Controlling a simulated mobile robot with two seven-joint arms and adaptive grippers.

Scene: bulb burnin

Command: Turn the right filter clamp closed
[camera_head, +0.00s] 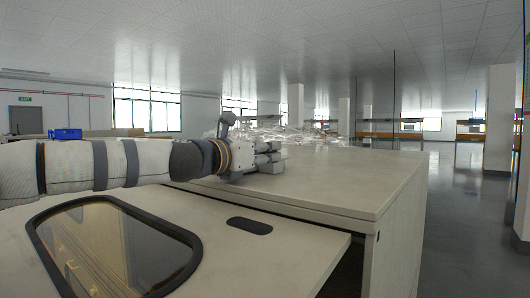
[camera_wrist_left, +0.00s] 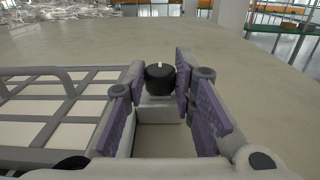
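A black knob with a white mark on top (camera_wrist_left: 160,80) stands upright in the left wrist view; I take it for the right filter clamp. My left gripper (camera_wrist_left: 159,70) has its purple-padded fingers apart, one on each side of the knob. The right finger looks very close to the knob; whether it touches, I cannot tell. In the head view my left gripper (camera_head: 265,158) is low over the cabinet's top, and it hides the knob. My right gripper is in neither view.
A grey barred frame (camera_wrist_left: 50,105) lies left of the gripper in the wrist view. The cabinet top (camera_head: 345,175) is clear to the right. Clear, crumpled-looking material (camera_head: 300,133) lies behind the gripper. A panel with a dark-rimmed window (camera_head: 318,262) is in front.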

